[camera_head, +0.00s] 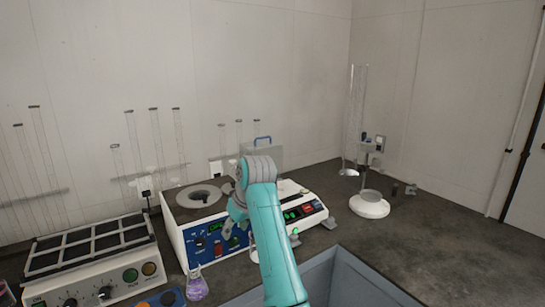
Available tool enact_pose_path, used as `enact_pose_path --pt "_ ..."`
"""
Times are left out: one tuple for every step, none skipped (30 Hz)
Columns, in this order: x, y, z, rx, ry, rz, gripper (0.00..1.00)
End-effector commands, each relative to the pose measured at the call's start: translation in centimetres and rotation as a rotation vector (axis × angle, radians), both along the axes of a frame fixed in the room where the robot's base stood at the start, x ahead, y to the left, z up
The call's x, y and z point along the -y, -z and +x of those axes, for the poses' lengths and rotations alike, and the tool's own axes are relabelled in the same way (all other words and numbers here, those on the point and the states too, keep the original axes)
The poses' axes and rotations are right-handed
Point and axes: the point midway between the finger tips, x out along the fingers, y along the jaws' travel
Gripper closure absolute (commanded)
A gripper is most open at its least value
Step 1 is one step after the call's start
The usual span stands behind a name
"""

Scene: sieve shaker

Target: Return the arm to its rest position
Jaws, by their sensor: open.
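My teal arm rises from the bottom middle and bends at a grey joint in front of the white bench instrument (180,222). My gripper (229,230) hangs below that joint, a small grey shape in front of the instrument's blue control panel. It looks open, and no object shows in it. The arm hides part of the instrument's front and top. Whether the gripper touches the panel cannot be told.
A heater block (92,262) with knobs stands at left. A purple-liquid flask (196,286) stands in front of the instrument. A stand with a white round base (369,205) is at right. A grey-blue bin (345,270) is at the front. The dark counter (440,240) is clear at right.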

Motion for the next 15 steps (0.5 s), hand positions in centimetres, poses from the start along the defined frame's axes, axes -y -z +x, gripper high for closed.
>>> enact_pose_path --pt "0.4 1.8 -0.1 0.003 0.012 0.003 0.50" --pt "0.6 2.8 -0.1 0.007 0.020 0.006 0.50" --pt "1.0 4.2 -0.2 0.013 0.032 0.011 0.50" --pt "1.3 5.3 -0.2 0.020 0.041 0.015 0.50" --pt "1.6 6.6 -0.4 0.026 0.052 0.020 0.50" --pt "2.1 8.3 -0.6 0.035 0.068 0.027 0.50" --pt "2.5 9.7 -0.8 0.044 0.080 0.032 0.50" --pt "2.9 11.0 -1.0 0.051 0.091 0.037 0.50" --pt "3.4 12.6 -1.3 0.062 0.107 0.043 0.50" --pt "3.9 13.9 -1.6 0.069 0.117 0.048 0.50" --pt "4.3 15.0 -1.9 0.079 0.130 0.053 0.50" --pt "4.8 16.6 -2.4 0.088 0.145 0.059 0.50" --pt "5.3 17.8 -2.8 0.098 0.157 0.064 0.50" --pt "5.7 18.9 -3.2 0.104 0.168 0.067 0.50" --pt "6.3 20.4 -3.8 0.116 0.182 0.072 0.50"
